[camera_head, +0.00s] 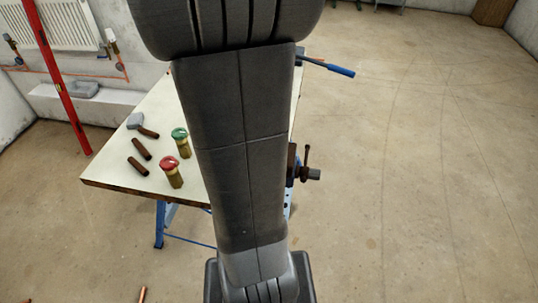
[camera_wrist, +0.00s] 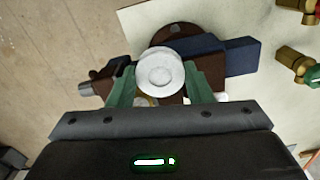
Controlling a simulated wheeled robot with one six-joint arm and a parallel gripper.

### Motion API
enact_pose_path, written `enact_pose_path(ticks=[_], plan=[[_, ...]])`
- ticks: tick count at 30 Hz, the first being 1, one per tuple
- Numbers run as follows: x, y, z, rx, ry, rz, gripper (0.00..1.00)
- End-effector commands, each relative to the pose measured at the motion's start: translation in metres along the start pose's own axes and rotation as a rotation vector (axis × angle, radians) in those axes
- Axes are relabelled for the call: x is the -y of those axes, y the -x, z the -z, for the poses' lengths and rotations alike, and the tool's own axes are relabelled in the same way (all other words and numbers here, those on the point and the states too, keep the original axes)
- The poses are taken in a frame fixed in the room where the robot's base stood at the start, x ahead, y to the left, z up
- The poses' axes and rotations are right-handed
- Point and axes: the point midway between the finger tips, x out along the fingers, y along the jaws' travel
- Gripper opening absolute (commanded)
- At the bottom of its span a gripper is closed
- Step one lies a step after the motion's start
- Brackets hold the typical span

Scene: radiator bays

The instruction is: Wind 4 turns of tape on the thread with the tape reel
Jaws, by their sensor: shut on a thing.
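In the wrist view my gripper (camera_wrist: 161,88) has its two green fingers on either side of a round white reel, the tape reel (camera_wrist: 160,68), and is shut on it. The reel hangs over a brown and blue vise (camera_wrist: 226,57) at the table edge. The thread is hidden or too small to tell beneath the reel. In the head view my arm covers the gripper and the reel; only the vise handle (camera_head: 308,170) shows to the right of the arm.
A blue-handled tool (camera_head: 335,69) juts past the right edge. The floor on the right is clear.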

Motion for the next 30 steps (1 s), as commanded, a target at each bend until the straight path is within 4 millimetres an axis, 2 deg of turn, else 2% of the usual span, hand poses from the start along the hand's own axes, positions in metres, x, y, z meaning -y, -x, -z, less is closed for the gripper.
enact_pose_path(ticks=[6, 11, 17, 24, 30], plan=[[0.025, 0.0, 0.025, 0.001, 0.0, -0.001, 0.33], [0.034, 0.0, 0.05, 0.001, -0.002, -0.001, 0.33], [0.031, 0.001, 0.082, 0.001, -0.004, -0.001, 0.33], [0.007, 0.0, 0.112, 0.001, -0.005, 0.0, 0.33], [-0.022, 0.0, 0.125, 0.001, -0.005, 0.0, 0.33]])
